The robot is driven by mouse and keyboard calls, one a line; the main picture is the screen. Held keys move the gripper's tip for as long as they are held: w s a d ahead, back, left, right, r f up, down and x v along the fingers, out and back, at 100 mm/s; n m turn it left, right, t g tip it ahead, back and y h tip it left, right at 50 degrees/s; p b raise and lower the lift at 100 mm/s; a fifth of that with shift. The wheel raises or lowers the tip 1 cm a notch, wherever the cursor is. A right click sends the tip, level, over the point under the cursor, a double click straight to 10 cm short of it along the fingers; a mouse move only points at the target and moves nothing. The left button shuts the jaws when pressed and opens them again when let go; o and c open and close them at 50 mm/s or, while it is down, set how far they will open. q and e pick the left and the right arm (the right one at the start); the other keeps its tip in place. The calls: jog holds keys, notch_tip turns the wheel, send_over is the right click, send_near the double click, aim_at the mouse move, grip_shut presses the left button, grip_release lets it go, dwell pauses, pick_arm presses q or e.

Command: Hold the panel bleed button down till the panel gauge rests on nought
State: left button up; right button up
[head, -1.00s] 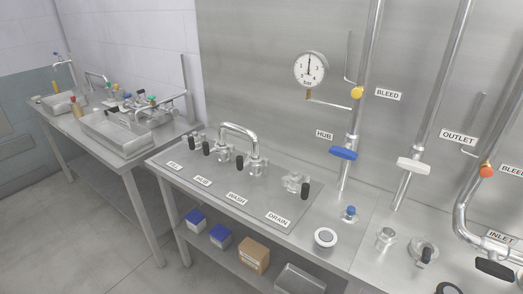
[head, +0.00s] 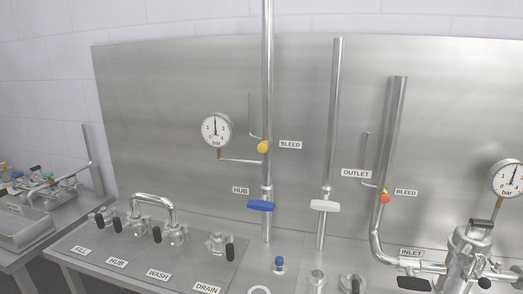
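The round white panel gauge (head: 216,130), marked in bar, is on the steel back panel left of a tall pipe in the head view. Its needle points about straight up, near the middle of the scale and away from nought. A yellow bleed button (head: 263,147) is on that pipe, right of the gauge, with a BLEED label (head: 290,144) beside it. A thin tube joins the gauge to the pipe near the button. Nothing touches the button. Neither of my grippers shows.
A blue HUB valve handle (head: 261,206) and a white handle (head: 325,206) are lower on the pipes. A red button (head: 385,198) also has a BLEED label. A second gauge (head: 509,178) is at the right edge. Labelled valves stand on the bench plate (head: 130,248) below.

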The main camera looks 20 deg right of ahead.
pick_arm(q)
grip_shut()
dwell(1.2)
